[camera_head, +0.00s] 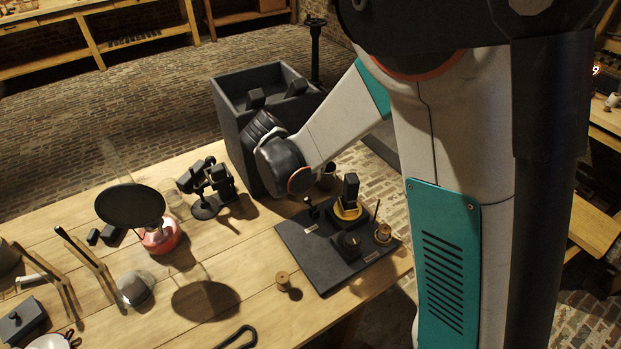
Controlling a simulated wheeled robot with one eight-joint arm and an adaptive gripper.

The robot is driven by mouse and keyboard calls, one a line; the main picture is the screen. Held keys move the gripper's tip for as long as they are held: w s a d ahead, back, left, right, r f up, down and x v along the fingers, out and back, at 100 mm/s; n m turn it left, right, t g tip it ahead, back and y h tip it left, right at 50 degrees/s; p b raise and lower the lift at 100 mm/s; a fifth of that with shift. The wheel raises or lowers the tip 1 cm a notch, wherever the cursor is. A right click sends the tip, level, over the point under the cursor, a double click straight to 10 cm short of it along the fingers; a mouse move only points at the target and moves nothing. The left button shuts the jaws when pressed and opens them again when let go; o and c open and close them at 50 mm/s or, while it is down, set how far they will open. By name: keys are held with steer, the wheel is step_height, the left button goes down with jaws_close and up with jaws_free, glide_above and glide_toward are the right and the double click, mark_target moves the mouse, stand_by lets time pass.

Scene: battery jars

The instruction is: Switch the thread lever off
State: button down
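A dark board (300,249) lies on the wooden table, right of centre, with small pale labels too small to read. A small black upright lever (313,208) stands near its back left corner. A black block on a yellow ring (350,205) is to the right of it. A round black knob (347,245) sits in front, and a thread spool (383,233) stands near the right edge. I cannot tell from the labels which part is the thread lever. My black wrist (280,163) is above and left of the board, apart from it.
A dark open crate (231,122) stands behind my wrist. Left of the board are a black jointed stand (205,207), a black disc (130,204) above a red base, and a loose spool (283,281). The table front has some clear room.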

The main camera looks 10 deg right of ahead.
steer(key=s+a+r+p, duration=0.2)
steer(key=s+a+r, duration=0.1)
steer(key=a, duration=0.5)
steer(key=shift+s+a+r, duration=0.2)
steer(key=shift+s, duration=0.35)
steer(key=d+r+n+g+y, duration=0.1)
steer(key=d+r+n+y, duration=0.1)
steer(key=d+r+y, duration=0.3)
steer(key=s+d+r+n+t, duration=0.2)
steer(key=s+d+r+n, duration=0.1)
steer(key=s, duration=0.6)
steer(key=s+d+r+n+t+y, duration=0.1)
steer(key=s+d+r+n+t, duration=0.1)
steer(key=s+r, duration=0.4)
steer(key=s+d+n, duration=0.1)
steer(key=s+n, duration=0.1)
steer(key=s, duration=0.1)
steer(key=shift+s+d, duration=0.25)
steer(key=shift+d, duration=0.1)
steer(key=shift+w, duration=0.1)
